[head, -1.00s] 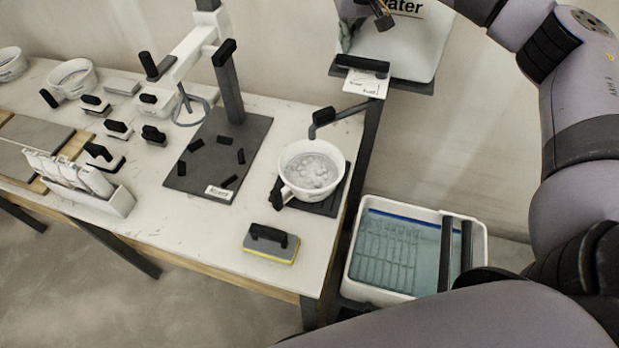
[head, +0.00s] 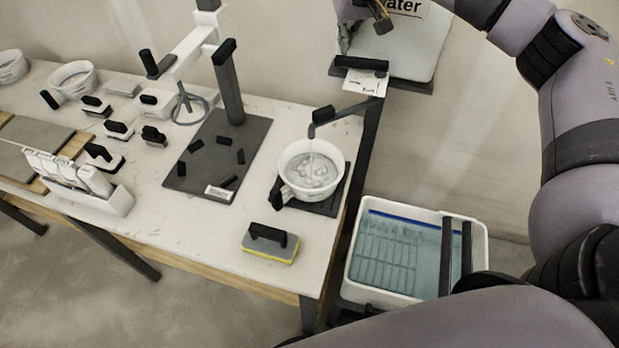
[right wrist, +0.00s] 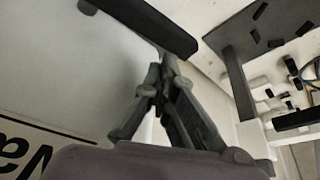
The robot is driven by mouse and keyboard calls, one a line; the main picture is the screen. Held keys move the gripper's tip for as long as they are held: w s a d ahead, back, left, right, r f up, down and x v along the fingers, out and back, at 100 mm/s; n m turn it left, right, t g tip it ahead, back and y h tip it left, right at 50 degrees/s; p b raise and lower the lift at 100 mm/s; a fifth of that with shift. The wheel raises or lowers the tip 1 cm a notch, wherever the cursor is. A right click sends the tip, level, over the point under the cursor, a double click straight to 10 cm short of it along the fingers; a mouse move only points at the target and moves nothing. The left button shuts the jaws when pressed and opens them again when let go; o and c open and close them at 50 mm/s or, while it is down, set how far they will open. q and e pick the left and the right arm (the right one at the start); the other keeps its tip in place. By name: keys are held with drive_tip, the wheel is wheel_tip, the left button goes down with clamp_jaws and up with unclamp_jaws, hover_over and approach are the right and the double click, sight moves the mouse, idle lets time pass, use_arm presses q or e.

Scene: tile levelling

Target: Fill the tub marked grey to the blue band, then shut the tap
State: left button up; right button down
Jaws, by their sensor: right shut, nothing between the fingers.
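A white tub (head: 288,178) with a handle stands on a dark pad at the table's right end in the head view. Its lettering is too small to read, and I cannot make out a blue band inside. Bubbly water (head: 312,172) lies in it. A thin stream falls from the grey tap spout (head: 343,113) above. A black block (head: 323,115) sits at the spout's end. My right gripper (head: 384,24) is shut and empty, in front of the white water tank (head: 415,50). In the right wrist view its fingers (right wrist: 160,75) are near a black bar (right wrist: 150,22).
A black bar (head: 362,63) and a white card are below the tank. A white bin of water (head: 352,262) with a blue line stands right of the table. A sponge float (head: 270,243) lies in front of the tub. A dark board with a post (head: 228,85) stands left.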

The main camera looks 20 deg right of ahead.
sight(346, 57)
use_arm(q)
drive_tip(key=shift+f, duration=0.25)
use_arm(e)
drive_tip(key=shift+s+a+f+g, duration=0.2)
drive_tip(key=shift+s+f, duration=0.25)
drive_tip(key=shift+f, duration=0.4)
drive_tip(key=shift+s+a+f+g, duration=0.15)
drive_tip(key=shift+s+f, duration=0.25)
drive_tip(key=shift+f, duration=0.4)
use_arm(q)
drive_tip(key=r+p, duration=0.4)
drive_tip(key=shift+w+d, duration=0.1)
drive_tip(key=shift+w, duration=0.1)
use_arm(e)
drive_tip(key=r, duration=0.1)
drive_tip(key=w+r, duration=0.1)
drive_tip(key=r, duration=0.1)
drive_tip(key=w+d+r, duration=0.1)
drive_tip(key=r, duration=0.1)
use_arm(q)
drive_tip(key=shift+f+b, duration=0.75)
drive_tip(key=shift+b, duration=0.05)
use_arm(e)
drive_tip(key=shift+s+a, duration=0.25)
drive_tip(key=shift+s, duration=0.75)
drive_tip(key=shift+s+a, duration=0.3)
drive_tip(key=shift+s, duration=0.65)
drive_tip(key=shift+s+a, duration=0.25)
drive_tip(key=shift+s, duration=0.75)
drive_tip(key=shift+f, duration=0.1)
